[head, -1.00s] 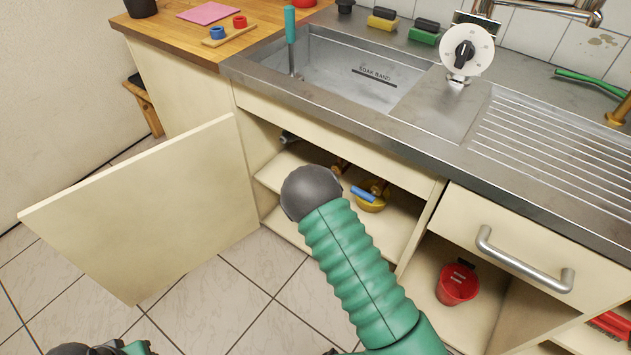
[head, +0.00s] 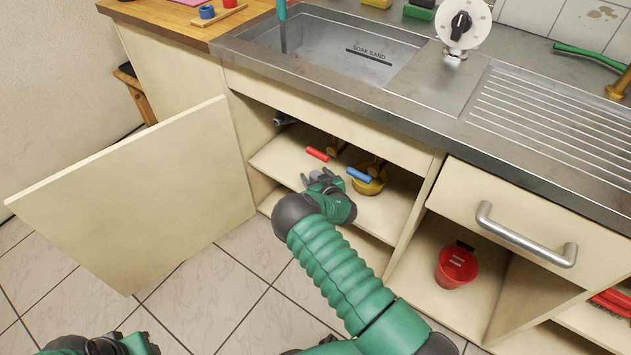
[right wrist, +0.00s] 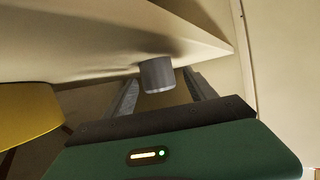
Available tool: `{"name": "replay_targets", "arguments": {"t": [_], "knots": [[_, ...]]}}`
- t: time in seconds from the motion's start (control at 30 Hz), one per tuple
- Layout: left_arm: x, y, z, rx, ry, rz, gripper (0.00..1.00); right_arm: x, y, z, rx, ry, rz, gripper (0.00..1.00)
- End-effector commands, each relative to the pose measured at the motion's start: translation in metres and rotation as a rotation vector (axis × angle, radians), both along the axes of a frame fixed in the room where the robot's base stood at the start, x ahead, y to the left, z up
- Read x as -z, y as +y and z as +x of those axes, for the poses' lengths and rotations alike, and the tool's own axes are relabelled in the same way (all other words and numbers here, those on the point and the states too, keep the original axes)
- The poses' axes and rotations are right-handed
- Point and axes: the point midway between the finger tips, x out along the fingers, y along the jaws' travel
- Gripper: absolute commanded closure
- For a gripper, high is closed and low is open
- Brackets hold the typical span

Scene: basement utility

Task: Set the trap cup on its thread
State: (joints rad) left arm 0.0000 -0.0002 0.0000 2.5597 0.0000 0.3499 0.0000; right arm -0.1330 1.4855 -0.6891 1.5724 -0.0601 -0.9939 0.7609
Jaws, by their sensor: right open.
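A small grey cylinder, which looks like the trap cup (right wrist: 157,75), shows upside down in the right wrist view, against the pale cabinet shelf (right wrist: 95,45). My right gripper (right wrist: 160,90) is open, with one finger on each side of the cup and no clear grip on it. In the head view my right gripper (head: 322,180) is at the front of the shelf inside the open sink cabinet; the cup cannot be told apart from the fingers there. A grey pipe piece (head: 282,119) shows at the cabinet's upper left; its thread cannot be made out. My left gripper (head: 115,345) is partly in view, bottom left.
A yellow bowl (head: 372,185) stands just right of my right gripper, near a blue handle (head: 358,175) and a red handle (head: 317,154). The cabinet door (head: 140,195) stands open at left. A red bucket (head: 457,267) sits in the right compartment. The sink edge overhangs.

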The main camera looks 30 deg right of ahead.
Motion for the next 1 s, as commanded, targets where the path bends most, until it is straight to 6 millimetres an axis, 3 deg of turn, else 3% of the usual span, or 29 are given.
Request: {"name": "replay_targets", "arguments": {"t": [0.03,0.1,0.4,0.9,1.0], "knots": [[0.016,0.000,0.000,0.000,0.000,0.000,0.64,0.012,-0.001,0.010,-0.004,-0.001,-0.003,0.35],[0.019,0.000,0.000,0.000,0.001,0.000,0.64,0.014,-0.004,0.019,-0.003,-0.001,-0.001,0.35],[0.019,0.000,0.000,0.000,0.000,0.000,0.64,0.013,-0.006,0.027,0.001,0.001,0.001,0.36],[0.019,0.000,0.000,0.000,0.001,0.000,0.64,0.013,-0.006,0.026,0.000,0.002,0.001,1.00],[0.019,0.000,0.000,0.000,0.001,0.000,0.64,0.013,-0.006,0.026,0.000,0.002,0.001,1.00]]}}
